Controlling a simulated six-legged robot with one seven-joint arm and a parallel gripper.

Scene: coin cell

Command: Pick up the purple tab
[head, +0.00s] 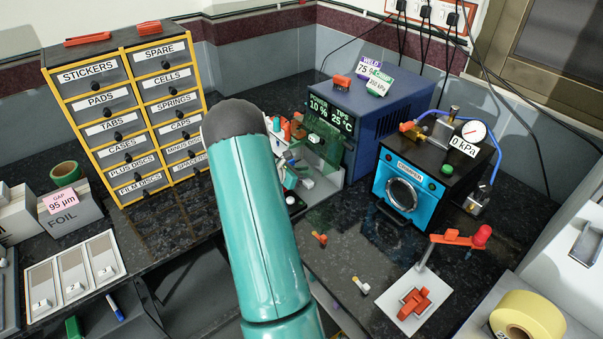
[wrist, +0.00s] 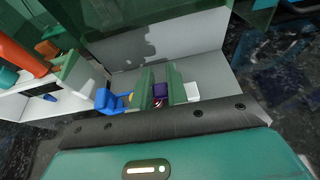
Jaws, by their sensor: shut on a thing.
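The purple tab (wrist: 160,91) shows in the wrist view between the two green fingers of my gripper (wrist: 160,92). My gripper is shut on it, just above or at the grey surface (wrist: 213,72); I cannot tell whether the tab touches that surface. A small pinkish glint shows just below the tab. In the head view my teal arm hides most of the gripper and the tab does not show.
A blue part (wrist: 110,100) lies close left of the fingers and a white block (wrist: 192,91) close right. The welder (head: 370,115) with a green clear shield (head: 318,147) stands around this spot. The crimper (head: 425,175) stands to the right.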

